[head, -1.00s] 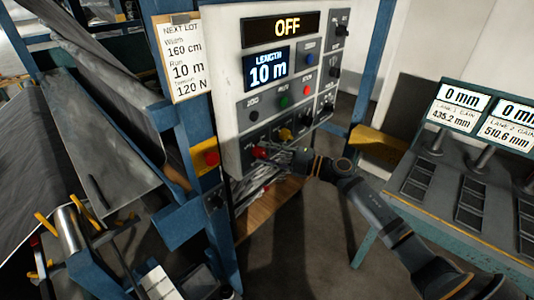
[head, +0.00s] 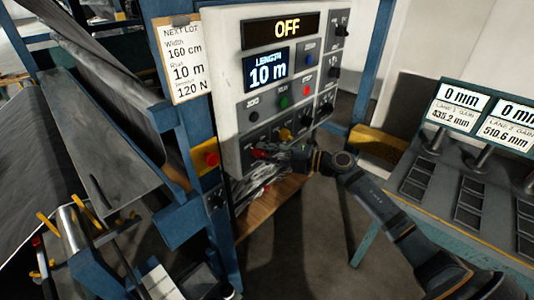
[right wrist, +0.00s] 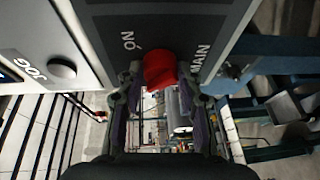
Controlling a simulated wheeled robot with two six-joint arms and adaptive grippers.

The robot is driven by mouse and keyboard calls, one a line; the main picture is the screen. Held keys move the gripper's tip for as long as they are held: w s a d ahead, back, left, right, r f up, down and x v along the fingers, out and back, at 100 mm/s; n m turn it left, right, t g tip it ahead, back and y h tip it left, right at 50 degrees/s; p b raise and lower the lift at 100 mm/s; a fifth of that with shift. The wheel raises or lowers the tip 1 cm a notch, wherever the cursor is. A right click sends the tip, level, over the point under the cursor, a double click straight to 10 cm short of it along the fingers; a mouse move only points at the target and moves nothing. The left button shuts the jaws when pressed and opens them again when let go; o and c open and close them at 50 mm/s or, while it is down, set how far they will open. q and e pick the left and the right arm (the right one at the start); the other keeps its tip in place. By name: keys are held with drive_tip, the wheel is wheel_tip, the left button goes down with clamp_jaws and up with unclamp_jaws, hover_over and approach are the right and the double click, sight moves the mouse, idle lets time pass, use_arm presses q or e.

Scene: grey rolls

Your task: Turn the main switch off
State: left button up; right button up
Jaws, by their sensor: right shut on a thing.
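The main switch is a red knob (head: 259,154) at the lower left of the control panel (head: 232,60). My right gripper (head: 274,158) reaches it from the right and is shut on it. The knob's exact pointing direction is hard to tell. The panel's top display (head: 281,31) reads OFF. My left gripper is not in view.
A yellow knob (head: 286,135) sits just right of the red one, with buttons above. A red button on a yellow box (head: 209,158) is on the blue post to the left. A grey console (head: 440,170) stands at right. Grey rolls fill the left side.

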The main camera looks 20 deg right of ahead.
drive_tip(key=o, duration=1.2)
